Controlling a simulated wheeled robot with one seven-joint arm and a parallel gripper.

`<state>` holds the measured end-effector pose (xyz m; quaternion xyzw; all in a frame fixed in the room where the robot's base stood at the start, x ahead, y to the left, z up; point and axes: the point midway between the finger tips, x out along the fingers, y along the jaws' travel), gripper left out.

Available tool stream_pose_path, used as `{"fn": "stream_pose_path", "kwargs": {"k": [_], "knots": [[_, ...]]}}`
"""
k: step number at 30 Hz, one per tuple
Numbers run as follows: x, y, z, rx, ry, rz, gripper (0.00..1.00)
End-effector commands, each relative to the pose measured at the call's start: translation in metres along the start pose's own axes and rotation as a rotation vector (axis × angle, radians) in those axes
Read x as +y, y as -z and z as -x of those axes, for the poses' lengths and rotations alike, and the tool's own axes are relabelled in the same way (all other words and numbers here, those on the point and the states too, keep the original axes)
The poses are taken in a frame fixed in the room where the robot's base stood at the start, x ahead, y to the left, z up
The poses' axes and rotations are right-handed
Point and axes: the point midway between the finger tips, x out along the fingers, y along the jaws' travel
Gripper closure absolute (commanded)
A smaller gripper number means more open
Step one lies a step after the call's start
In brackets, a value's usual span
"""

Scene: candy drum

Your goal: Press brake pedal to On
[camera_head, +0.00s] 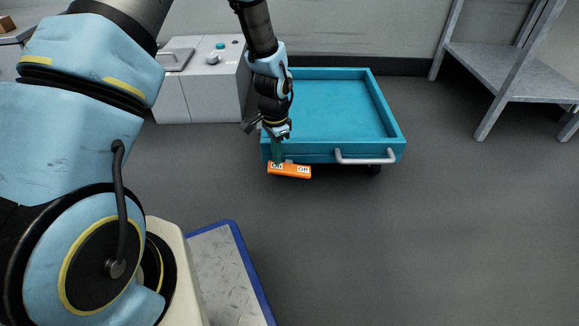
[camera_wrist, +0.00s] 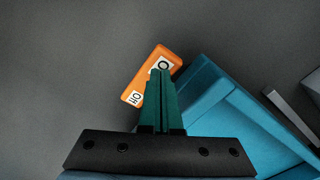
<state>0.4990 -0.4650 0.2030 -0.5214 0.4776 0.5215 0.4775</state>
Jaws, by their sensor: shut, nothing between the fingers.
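The orange brake pedal (camera_head: 289,171) sticks out low at the front left of a teal cart (camera_head: 350,152). Its top bears two white labels, On at the left end and Off at the right end in the head view. My gripper (camera_head: 277,160) points down at the pedal's left end, by the On label. In the wrist view the pedal (camera_wrist: 139,86) lies beyond the shut green fingers (camera_wrist: 160,75), whose tips overlap the On label and partly hide it. I cannot tell whether the tips touch the pedal.
The cart's silver handle (camera_head: 365,160) is right of the pedal. A white cabinet (camera_head: 203,90) stands behind at the left, and a grey metal rack (camera_head: 515,75) at the right. The floor (camera_head: 420,240) in front of the cart is clear.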

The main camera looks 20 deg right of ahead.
Motion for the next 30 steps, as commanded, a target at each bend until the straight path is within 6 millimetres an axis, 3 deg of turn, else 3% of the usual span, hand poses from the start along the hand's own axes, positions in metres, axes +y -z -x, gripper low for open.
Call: {"fn": "stream_pose_path", "kwargs": {"k": [30], "knots": [[0.000,0.000,-0.015,0.000,0.000,0.000,1.00]]}}
